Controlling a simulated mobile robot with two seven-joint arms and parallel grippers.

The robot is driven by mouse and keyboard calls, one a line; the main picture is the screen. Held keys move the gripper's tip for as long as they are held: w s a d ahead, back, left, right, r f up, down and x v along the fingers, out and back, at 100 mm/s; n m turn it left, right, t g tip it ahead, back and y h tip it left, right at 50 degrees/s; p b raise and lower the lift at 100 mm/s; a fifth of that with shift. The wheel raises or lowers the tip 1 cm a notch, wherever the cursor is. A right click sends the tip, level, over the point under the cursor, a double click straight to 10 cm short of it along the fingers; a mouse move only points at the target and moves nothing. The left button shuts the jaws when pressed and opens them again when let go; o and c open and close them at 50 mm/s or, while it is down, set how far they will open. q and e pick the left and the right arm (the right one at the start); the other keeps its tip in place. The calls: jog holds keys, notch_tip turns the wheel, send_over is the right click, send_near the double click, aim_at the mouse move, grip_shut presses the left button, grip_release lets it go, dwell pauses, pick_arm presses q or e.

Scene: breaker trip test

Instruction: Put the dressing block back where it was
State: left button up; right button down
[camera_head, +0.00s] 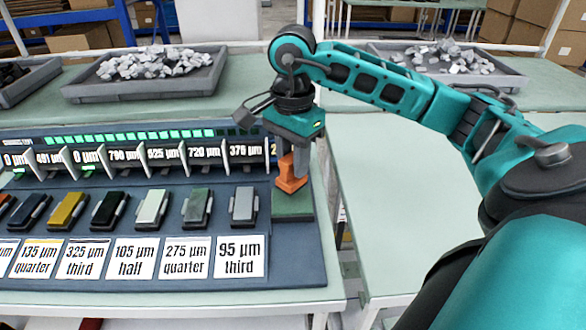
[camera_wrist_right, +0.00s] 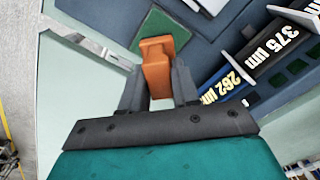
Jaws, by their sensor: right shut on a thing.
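The orange block (camera_head: 291,181), which I take to be the dressing block, is upright at the right end of the dark board. It also shows in the wrist view (camera_wrist_right: 157,68). My right gripper (camera_head: 291,160) is above it, its fingers closed on the block's upper part. The block's lower end is over or on a green square pad (camera_head: 293,206), seen also in the wrist view (camera_wrist_right: 178,31). I cannot tell whether block and pad touch. My left gripper is not in view.
Several coloured blocks, including a grey one (camera_head: 243,205), stand in a row on the board left of the pad, with labels (camera_head: 239,257) in front and numbered upright plates (camera_head: 245,158) behind. Trays of grey chunks (camera_head: 150,82) stand behind. The pale table (camera_head: 385,220) at right is clear.

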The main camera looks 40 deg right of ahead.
notch_tip(320, 180, down, 4)
jog(key=shift+r, duration=0.15)
jog(key=shift+b, duration=0.3)
jog(key=c, duration=0.8)
grip_release()
